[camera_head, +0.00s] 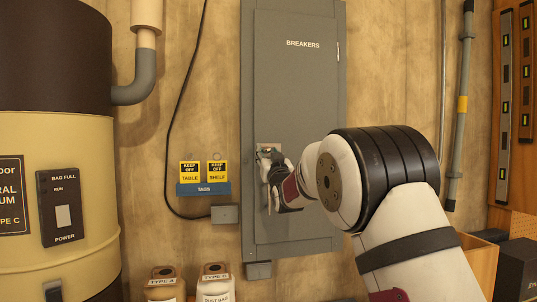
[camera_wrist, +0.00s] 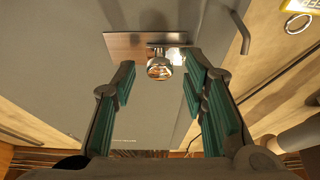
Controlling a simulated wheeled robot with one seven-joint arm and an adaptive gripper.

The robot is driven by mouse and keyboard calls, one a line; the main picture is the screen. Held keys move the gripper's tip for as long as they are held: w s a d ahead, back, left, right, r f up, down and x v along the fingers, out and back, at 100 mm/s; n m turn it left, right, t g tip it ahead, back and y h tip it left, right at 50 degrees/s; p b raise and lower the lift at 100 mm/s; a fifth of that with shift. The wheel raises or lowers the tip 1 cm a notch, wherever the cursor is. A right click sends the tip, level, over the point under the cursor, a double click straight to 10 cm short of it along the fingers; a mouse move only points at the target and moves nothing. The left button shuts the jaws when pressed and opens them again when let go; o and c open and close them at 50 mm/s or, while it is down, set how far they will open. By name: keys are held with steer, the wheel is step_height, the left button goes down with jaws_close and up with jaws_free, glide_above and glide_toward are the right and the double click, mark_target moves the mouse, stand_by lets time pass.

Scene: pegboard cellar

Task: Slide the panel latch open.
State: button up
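The grey breaker panel (camera_head: 293,100) is on the wall in the head view, its door closed. Its latch (camera_head: 264,151) is a small metal plate at the door's left edge, partly hidden by my gripper (camera_head: 270,170). In the wrist view the latch plate (camera_wrist: 125,42) carries a shiny round knob (camera_wrist: 159,69). My gripper (camera_wrist: 160,76) is open, its green-padded fingers apart on either side of the knob. The knob lies between or just beyond the fingertips. I see no clear contact.
A tag rack (camera_head: 203,189) with yellow KEEP OFF tags hangs left of the panel. A large tan vacuum drum (camera_head: 60,190) stands at the left. Two containers (camera_head: 165,284) stand below. A pipe (camera_head: 460,110) and levels (camera_head: 505,80) are at the right.

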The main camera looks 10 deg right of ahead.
steer(key=shift+c, duration=0.6)
jaws_close()
steer(key=shift+d+b, duration=0.75)
steer(key=shift+d, duration=1)
steer(key=shift+o, duration=0.6)
jaws_free()
steer(key=shift+d, duration=0.1)
steer(key=v, duration=1.2)
